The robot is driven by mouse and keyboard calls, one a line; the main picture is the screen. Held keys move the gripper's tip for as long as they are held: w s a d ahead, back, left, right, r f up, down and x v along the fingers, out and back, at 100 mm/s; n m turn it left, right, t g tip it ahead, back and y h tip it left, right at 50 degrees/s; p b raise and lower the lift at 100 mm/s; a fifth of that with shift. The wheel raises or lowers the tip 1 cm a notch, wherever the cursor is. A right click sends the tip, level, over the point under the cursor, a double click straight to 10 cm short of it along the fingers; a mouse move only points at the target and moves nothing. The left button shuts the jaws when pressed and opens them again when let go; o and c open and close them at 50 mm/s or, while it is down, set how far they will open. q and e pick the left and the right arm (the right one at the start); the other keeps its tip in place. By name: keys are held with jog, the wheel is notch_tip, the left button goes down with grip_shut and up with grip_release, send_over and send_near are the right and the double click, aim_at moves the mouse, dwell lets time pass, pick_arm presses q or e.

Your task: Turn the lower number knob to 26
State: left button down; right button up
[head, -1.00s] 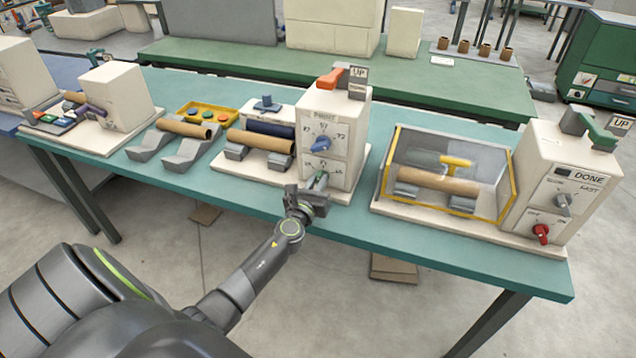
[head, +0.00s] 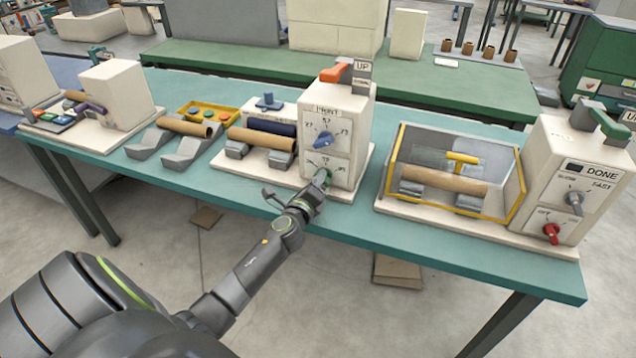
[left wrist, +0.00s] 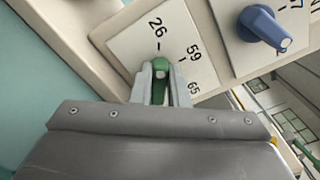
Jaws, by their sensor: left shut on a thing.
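The lower number knob (left wrist: 160,66) is green, with a pale dot near its tip. In the left wrist view its tip faces the tick below the 26 label (left wrist: 156,24); the 59 label (left wrist: 194,52) and 65 label (left wrist: 193,88) lie to the right. My left gripper (left wrist: 161,88) is shut on this knob, one finger on each side, hiding its lower part. In the head view, my left gripper (head: 322,184) meets the lower dial panel (head: 344,172) on the front of the white winder box (head: 345,112). My right gripper is not in view.
A blue upper knob (head: 322,139) sits above, near my gripper; it also shows in the left wrist view (left wrist: 264,26). A red-orange lever (head: 333,74) tops the box. Another machine (head: 580,165) with a red knob stands right. The floor before the table is open.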

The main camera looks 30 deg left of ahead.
pick_arm(q)
jog(key=shift+f+n, duration=0.1)
jog(key=shift+n, duration=0.5)
jog(key=c, duration=1.4)
grip_release()
jog(key=b+v, duration=0.1)
jog(key=v, duration=1.6)
jog(key=shift+s, duration=0.25)
jog(key=shift+a, duration=0.1)
